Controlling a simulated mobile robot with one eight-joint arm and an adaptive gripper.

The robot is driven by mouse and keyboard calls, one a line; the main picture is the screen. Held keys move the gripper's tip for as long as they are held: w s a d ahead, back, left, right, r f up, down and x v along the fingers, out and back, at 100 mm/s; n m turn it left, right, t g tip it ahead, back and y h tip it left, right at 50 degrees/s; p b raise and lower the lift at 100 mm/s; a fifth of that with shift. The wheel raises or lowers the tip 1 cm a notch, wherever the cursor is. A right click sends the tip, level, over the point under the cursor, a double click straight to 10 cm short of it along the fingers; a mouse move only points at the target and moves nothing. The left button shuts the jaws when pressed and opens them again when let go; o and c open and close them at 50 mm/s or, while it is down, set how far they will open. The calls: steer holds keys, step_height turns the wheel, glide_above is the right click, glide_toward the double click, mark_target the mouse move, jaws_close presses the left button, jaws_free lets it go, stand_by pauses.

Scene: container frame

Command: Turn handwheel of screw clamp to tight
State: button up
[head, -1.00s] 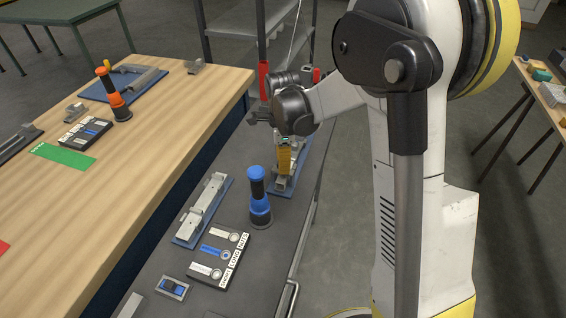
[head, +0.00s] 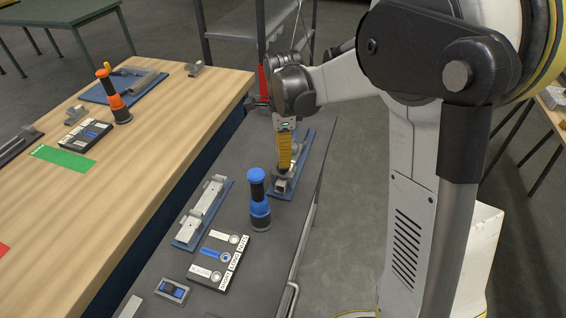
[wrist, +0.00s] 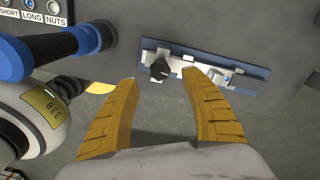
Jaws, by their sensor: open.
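The screw clamp (wrist: 205,75) is a grey metal fixture on a blue base plate (wrist: 250,88). In the head view its plate (head: 309,163) lies at the right edge of the grey bench, partly hidden by my gripper. The handwheel (wrist: 159,70) shows in the wrist view as a dark knob near the left end of the clamp. My gripper (wrist: 161,79) is open, and its yellow fingers appear on either side of the handwheel in that view. I cannot tell whether they touch it or how far off they are. The head view shows my gripper (head: 284,168) over the clamp, pointing down.
A blue-and-black upright tool (head: 259,200) stands close to the left of the clamp. A second blue plate with a grey fixture (head: 204,212) and a labelled box (head: 219,261) lie nearby on the grey bench. A wooden table (head: 150,150) adjoins on the left.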

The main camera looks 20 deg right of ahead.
step_height(320, 180, up, 7)
steer(key=shift+s+f, duration=0.1)
stand_by(0.5)
steer(key=s+r+n+t, duration=0.3)
steer(key=s+n+t, duration=0.4)
steer(key=s+n, duration=1.3)
